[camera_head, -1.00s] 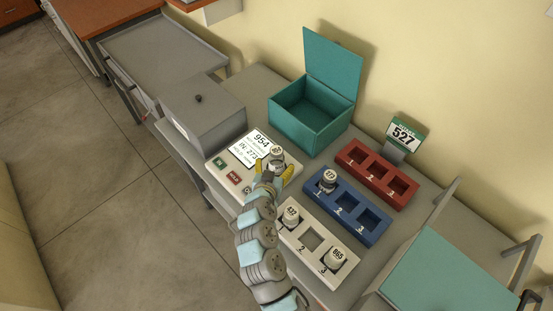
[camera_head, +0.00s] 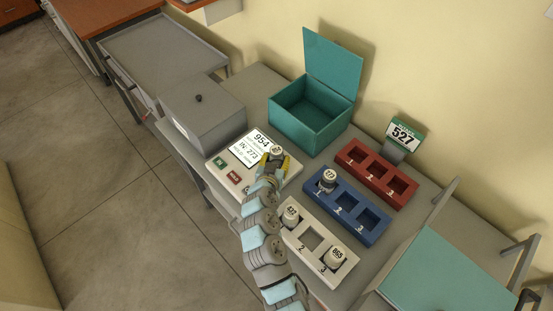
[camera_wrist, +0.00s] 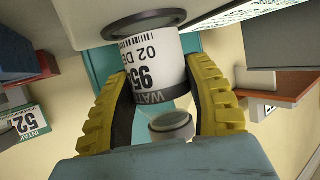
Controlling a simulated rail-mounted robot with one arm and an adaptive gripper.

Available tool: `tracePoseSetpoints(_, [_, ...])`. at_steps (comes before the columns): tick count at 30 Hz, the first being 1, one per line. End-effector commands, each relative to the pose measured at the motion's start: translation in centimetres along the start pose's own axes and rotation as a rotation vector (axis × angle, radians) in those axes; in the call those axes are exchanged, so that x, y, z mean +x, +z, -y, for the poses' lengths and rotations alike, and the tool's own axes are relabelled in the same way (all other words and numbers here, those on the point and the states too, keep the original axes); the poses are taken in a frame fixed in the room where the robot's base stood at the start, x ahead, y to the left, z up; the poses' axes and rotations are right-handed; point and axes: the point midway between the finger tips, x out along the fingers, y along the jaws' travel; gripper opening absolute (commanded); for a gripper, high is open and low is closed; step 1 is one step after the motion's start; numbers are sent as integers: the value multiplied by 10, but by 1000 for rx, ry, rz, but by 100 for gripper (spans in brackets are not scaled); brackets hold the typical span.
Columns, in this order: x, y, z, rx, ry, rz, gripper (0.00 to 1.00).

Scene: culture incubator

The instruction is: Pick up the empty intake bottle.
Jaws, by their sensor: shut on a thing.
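A small bottle with a white label (camera_wrist: 155,68) is between the two yellow fingers of my gripper (camera_wrist: 160,105) in the wrist view. The label starts with 95 and is upside down there; its last digit is hidden. A pale round part, likely the cap, shows below the label. In the head view my gripper (camera_head: 276,165) is shut on this bottle (camera_head: 277,150), at the white device with a screen (camera_head: 225,172). The screen reads 954 and IN: 273. I cannot tell whether the bottle still touches the device. What is inside the bottle is not clear.
A white rack (camera_head: 311,259) holds bottles in slots 1 and 3. A blue rack (camera_head: 368,232) holds one in slot 1. The red rack (camera_head: 398,198) is empty. An open teal box (camera_head: 307,137), a grey lidded box (camera_head: 200,130) and an intake sign 527 (camera_head: 403,136) stand nearby.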

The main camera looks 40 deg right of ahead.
Motion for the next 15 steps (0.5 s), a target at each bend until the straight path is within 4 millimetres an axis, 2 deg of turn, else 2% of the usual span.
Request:
tracePoseSetpoints(8, [-1,-2,0,1,0,0,21])
tracePoseSetpoints(11, [-3,-8,0,2,2,-2,21])
tracePoseSetpoints(15, [-10,-27,0,2,0,-5,21])
